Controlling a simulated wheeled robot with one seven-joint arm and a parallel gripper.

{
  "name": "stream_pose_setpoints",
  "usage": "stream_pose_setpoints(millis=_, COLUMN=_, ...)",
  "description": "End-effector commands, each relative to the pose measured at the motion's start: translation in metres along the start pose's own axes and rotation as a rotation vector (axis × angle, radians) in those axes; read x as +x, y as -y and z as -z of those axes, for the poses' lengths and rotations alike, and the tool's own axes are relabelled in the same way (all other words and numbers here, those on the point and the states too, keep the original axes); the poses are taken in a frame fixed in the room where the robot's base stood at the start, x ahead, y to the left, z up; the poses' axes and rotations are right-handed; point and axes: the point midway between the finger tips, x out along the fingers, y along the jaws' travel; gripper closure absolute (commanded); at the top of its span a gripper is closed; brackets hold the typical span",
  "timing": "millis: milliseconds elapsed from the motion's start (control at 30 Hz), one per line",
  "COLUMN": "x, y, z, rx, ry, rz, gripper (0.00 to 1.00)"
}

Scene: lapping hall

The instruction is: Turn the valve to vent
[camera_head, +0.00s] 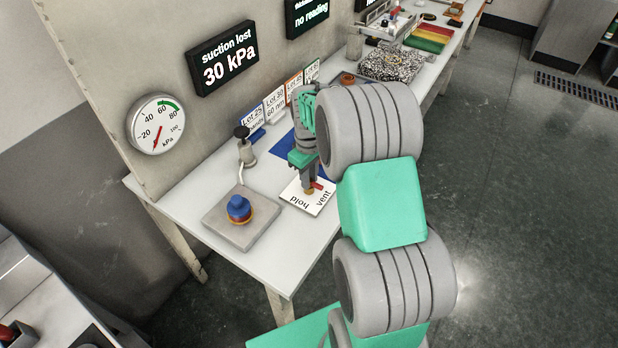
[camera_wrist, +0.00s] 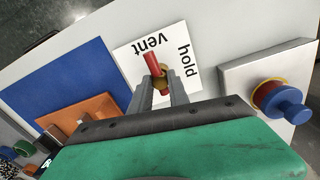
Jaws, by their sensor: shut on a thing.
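The valve has a red handle (camera_wrist: 151,62) on a brass body (camera_wrist: 158,83), set on a white card (camera_wrist: 128,62) marked "vent" and "hold". In the wrist view the red end points toward the word "vent". The card (camera_head: 297,197) and red handle (camera_head: 317,185) also show in the head view. My gripper (camera_wrist: 163,86) is shut on the valve handle, one finger on each side, from above. The fingers hide part of the valve. A sign (camera_head: 224,59) reads "suction lost 30 kPa", and a round gauge (camera_head: 157,124) hangs left of it.
A grey plate (camera_head: 225,228) with a blue-topped knob (camera_head: 239,207) stands left of the card. A dark-topped fitting (camera_head: 246,152) is behind it. The bench front corner is clear.

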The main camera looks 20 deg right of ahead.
Motion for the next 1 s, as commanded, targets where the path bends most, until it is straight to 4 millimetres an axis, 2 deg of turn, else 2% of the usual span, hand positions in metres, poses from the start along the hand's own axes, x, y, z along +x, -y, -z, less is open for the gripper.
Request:
stream_pose_setpoints(millis=367, x=-0.001, y=0.0, z=0.001, rx=-0.003, ry=-0.002, rz=-0.001, gripper=1.0)
stream_pose_setpoints(millis=400, x=-0.001, y=0.0, z=0.001, rx=-0.003, ry=-0.002, rz=-0.001, gripper=0.75)
stream_pose_setpoints(millis=633, x=0.0, y=0.0, z=0.0, rx=-0.003, ry=-0.001, rz=0.0, gripper=0.57)
stream_pose_setpoints(millis=867, x=-0.001, y=0.0, z=0.0, rx=-0.002, ry=-0.001, rz=0.0, gripper=0.57)
stream_pose_setpoints(millis=1000, x=-0.013, y=-0.001, z=0.001, rx=-0.002, ry=-0.003, rz=-0.002, gripper=0.57)
